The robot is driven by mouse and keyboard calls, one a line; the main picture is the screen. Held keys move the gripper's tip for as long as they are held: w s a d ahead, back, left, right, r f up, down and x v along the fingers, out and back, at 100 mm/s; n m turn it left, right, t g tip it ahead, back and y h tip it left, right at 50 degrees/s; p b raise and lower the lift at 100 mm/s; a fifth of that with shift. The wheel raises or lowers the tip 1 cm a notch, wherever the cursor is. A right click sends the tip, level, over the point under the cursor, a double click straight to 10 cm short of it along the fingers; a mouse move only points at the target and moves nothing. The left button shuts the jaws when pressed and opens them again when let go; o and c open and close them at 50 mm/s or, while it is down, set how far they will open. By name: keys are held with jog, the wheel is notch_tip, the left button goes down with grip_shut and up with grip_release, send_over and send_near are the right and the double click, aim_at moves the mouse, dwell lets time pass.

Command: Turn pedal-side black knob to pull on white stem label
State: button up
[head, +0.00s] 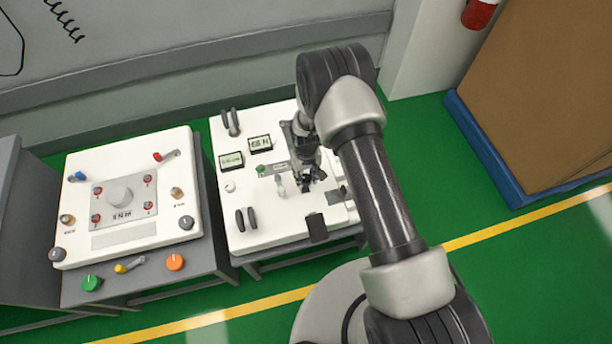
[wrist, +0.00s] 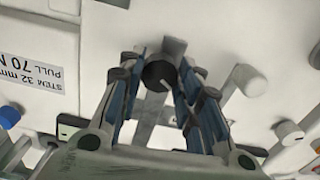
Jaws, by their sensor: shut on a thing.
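The black knob (wrist: 159,76) shows in the wrist view between my two fingers, with a light pointer line on its face. My gripper (wrist: 158,66) is shut on it, one finger on each side. In the head view my gripper (head: 312,182) is down over the right half of the middle cart, and it hides the knob there. The white stem label (wrist: 35,70), with upside-down text reading STEM 32 mm PULL 70 N, is at the left of the wrist view. A dark pedal-like block (head: 317,228) is at the cart's front edge.
The middle cart's white top (head: 275,232) also bears small displays (head: 231,161), dark levers (head: 246,219) and a green knob (head: 262,170). A pale knob (wrist: 250,80) stands right of my fingers.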

aim_at(306, 178)
dwell(0.3)
jog(key=o, duration=1.1)
notch_tip(306, 178, up, 12)
dwell(0.4)
